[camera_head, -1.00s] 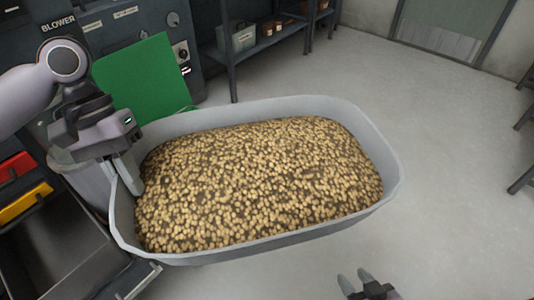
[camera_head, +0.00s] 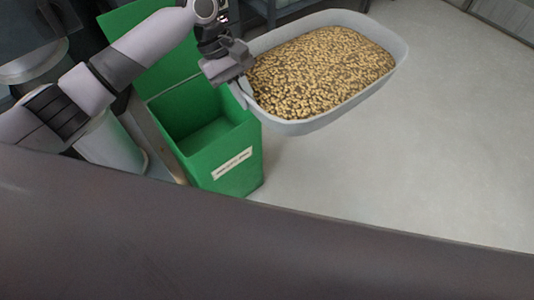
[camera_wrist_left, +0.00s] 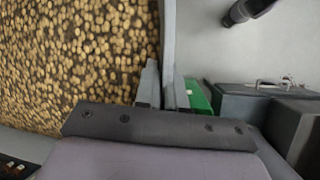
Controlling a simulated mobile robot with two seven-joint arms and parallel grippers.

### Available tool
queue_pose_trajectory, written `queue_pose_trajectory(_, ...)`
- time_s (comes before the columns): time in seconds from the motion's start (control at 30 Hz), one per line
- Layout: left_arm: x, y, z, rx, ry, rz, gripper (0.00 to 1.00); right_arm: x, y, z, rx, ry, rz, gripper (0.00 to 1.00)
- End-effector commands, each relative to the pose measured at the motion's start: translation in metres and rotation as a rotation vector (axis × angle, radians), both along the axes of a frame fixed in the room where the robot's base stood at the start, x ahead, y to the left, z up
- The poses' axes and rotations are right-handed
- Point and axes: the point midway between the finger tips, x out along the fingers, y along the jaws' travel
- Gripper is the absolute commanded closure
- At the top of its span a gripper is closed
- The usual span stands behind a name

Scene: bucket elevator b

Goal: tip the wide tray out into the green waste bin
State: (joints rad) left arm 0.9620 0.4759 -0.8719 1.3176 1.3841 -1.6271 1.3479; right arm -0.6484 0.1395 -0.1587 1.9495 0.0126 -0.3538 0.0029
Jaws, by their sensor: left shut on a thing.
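The wide tray (camera_head: 300,127) is pale grey, with rounded corners, and is full of tan, pellet-like pieces (camera_head: 320,70). It is held in the air, roughly level, up and right of the green waste bin (camera_head: 222,178). My left gripper (camera_head: 241,88) is shut on the tray's near left rim; the left wrist view shows its fingers (camera_wrist_left: 165,88) on either side of the rim (camera_wrist_left: 168,35). The bin's lid (camera_head: 150,45) stands open and its visible inside looks empty. A bit of green shows beside the fingers in the left wrist view (camera_wrist_left: 198,97). My right gripper is out of view.
A pale grey cylindrical container (camera_head: 110,145) stands left of the bin. Grey floor (camera_head: 400,160) to the right is clear. Shelving legs and dark cabinets are at the back. A dark surface close to the camera covers the lower part of the head view.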

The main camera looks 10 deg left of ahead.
Motion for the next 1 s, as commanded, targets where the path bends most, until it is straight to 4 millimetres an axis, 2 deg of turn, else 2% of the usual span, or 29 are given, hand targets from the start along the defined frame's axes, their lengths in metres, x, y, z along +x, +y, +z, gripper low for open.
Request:
queue_pose_trajectory(0.03,0.012,-0.011,-0.017,-0.009,0.013,0.112,1.0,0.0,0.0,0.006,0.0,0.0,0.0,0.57)
queue_pose_trajectory(0.1,0.028,-0.018,-0.045,-0.008,0.013,0.277,1.0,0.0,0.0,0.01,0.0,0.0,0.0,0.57)
queue_pose_trajectory(0.23,0.041,-0.028,-0.102,-0.005,0.015,0.555,1.0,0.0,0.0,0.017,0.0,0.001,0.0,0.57)
queue_pose_trajectory(0.4,0.028,-0.037,-0.176,-0.003,0.012,0.835,1.0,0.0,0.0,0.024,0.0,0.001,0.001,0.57)
queue_pose_trajectory(0.5,0.015,-0.04,-0.207,-0.002,0.006,0.936,1.0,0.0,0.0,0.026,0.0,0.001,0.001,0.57)
queue_pose_trajectory(0.6,0.004,-0.044,-0.227,-0.001,0.0,0.997,1.0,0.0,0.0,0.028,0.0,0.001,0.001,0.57)
queue_pose_trajectory(0.7,-0.003,-0.046,-0.237,-0.002,-0.005,1.028,1.0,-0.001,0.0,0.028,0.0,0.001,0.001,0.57)
queue_pose_trajectory(1.0,-0.004,-0.045,-0.241,-0.002,-0.008,1.037,1.0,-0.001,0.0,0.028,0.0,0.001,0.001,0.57)
